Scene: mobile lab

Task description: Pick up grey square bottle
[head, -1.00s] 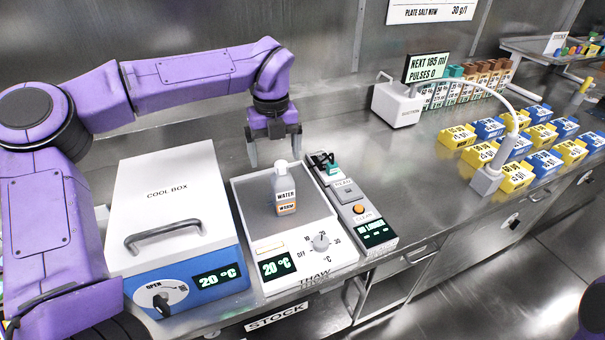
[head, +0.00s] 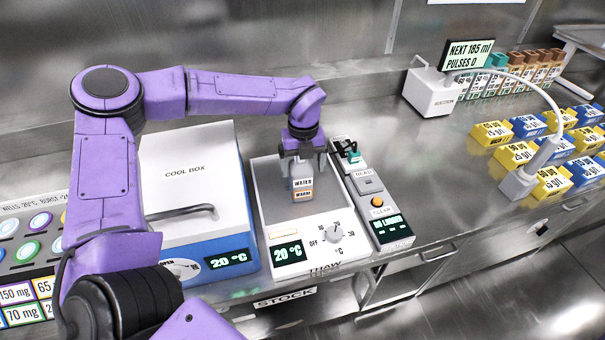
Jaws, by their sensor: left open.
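The grey square bottle (head: 302,187), labelled WATER and WARM, stands upright on the metal plate of the thaw station (head: 312,251). My left gripper (head: 303,172) is open and points down at the bottle. Its fingers show on either side of the bottle's upper part, and the gripper hides the bottle's top. I cannot tell whether the fingers touch the bottle. My right gripper is not in view.
The cool box (head: 190,180) stands left of the thaw station. A reader device (head: 378,205) with buttons sits close on its right. A white dispenser (head: 432,92) and rows of yellow and blue boxes (head: 515,154) are farther right. Bare counter (head: 420,160) lies between.

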